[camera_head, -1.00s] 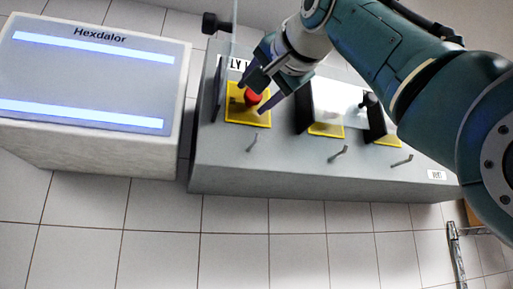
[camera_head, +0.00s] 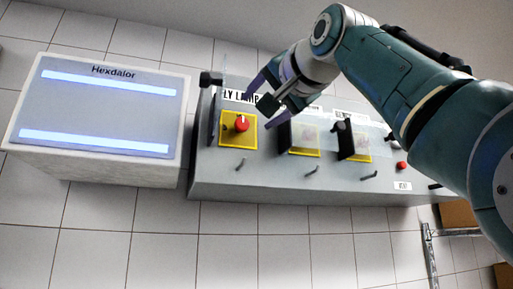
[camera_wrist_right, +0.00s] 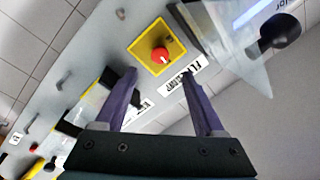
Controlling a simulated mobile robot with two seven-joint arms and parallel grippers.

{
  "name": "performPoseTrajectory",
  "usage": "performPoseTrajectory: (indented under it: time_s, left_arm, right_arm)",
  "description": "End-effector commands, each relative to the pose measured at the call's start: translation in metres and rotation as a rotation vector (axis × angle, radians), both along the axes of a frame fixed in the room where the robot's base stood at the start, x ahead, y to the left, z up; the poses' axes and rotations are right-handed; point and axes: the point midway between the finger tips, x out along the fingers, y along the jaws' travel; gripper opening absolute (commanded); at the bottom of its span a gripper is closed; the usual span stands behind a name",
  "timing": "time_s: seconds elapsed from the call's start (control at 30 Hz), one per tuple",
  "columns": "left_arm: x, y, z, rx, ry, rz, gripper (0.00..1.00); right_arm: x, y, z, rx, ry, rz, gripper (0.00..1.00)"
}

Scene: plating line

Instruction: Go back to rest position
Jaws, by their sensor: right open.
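My right gripper (camera_head: 265,101) is open and empty above the grey control console (camera_head: 260,190), near its back edge. Its two purple fingers also show apart in the right wrist view (camera_wrist_right: 160,75). A red knob (camera_head: 242,124) on a yellow square plate (camera_head: 224,141) sits on the left part of the console. In the right wrist view the red knob (camera_wrist_right: 160,55) is beyond the fingertips, and nothing is between the fingers. My left gripper is in neither view.
A white cabinet marked "Hexdalor" (camera_head: 100,105) with two lit strips stands left of the console. Two more yellow plates (camera_head: 305,153) (camera_head: 362,158), dark flaps, small levers and a red button (camera_head: 402,165) are on the console. A cardboard box (camera_head: 457,214) is at the right. Tiled floor in front is clear.

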Motion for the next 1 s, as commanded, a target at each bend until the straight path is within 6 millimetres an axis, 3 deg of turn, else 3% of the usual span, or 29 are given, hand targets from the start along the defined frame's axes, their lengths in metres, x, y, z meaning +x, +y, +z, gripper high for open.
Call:
performPoseTrajectory:
  time_s: [0.63,0.73,0.87,0.97,1.0]
  left_arm:
    - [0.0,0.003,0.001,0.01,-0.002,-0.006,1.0]
    - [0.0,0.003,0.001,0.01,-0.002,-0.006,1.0]
    - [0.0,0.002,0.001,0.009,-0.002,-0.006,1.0]
    - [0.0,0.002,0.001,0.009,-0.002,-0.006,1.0]
    - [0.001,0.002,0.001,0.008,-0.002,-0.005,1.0]
  right_arm:
    - [0.002,-0.001,-0.001,0.0,0.001,-0.001,0.71]
    - [0.004,-0.004,-0.011,-0.007,0.013,-0.005,0.71]
    - [0.013,-0.017,-0.063,-0.058,0.08,-0.031,0.71]
    - [0.016,-0.035,-0.136,-0.138,0.174,-0.062,0.71]
    - [0.013,-0.043,-0.168,-0.177,0.217,-0.071,0.71]
